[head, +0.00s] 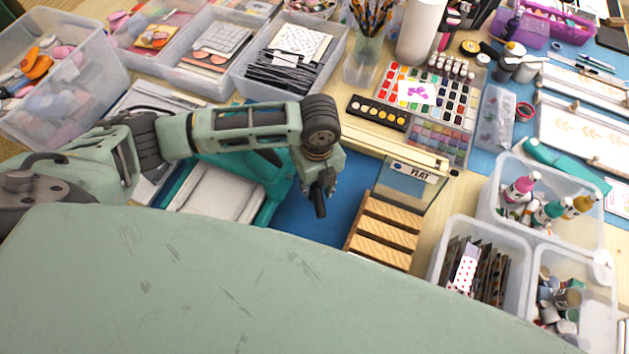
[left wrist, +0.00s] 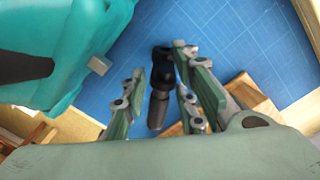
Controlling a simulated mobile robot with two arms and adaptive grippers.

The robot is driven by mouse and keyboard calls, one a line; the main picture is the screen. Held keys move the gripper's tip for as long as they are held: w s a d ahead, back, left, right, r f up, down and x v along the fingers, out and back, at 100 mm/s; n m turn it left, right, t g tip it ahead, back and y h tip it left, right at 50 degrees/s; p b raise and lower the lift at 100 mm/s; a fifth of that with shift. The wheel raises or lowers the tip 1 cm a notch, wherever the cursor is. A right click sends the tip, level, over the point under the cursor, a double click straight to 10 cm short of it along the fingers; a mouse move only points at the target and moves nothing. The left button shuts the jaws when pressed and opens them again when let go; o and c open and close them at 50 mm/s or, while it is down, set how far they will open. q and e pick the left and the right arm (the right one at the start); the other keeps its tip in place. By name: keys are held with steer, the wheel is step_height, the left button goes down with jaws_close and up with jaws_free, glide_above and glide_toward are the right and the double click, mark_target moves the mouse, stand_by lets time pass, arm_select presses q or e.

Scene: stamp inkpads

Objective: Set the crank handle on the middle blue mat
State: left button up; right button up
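The crank handle (head: 319,203) is a small dark cylinder just below my left gripper (head: 324,180) in the head view, over the blue mat (head: 300,222). In the left wrist view the crank handle (left wrist: 158,100), black at its far end and grey at the near end, lies between the two green fingers of my left gripper (left wrist: 162,75). A gap shows on its left side. The right finger overlaps its far end, and I cannot tell whether they touch. The gridded blue mat (left wrist: 225,30) lies behind it. My right gripper is not in view.
A teal machine (head: 283,180) stands left of the gripper, large in the left wrist view (left wrist: 75,50). A slatted wooden rack (head: 385,232) stands close on the right. Clear bins (head: 480,222) stand farther right, paint trays (head: 425,100) behind. Bare mat lies between machine and rack.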

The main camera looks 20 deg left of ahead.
arm_select(q)
steer(key=shift+o, duration=0.6)
step_height(320, 180, up, 12)
steer(key=b, duration=0.1)
steer(key=shift+d+r+b, duration=0.2)
steer(key=shift+b, duration=0.1)
steer(key=shift+w, duration=0.15)
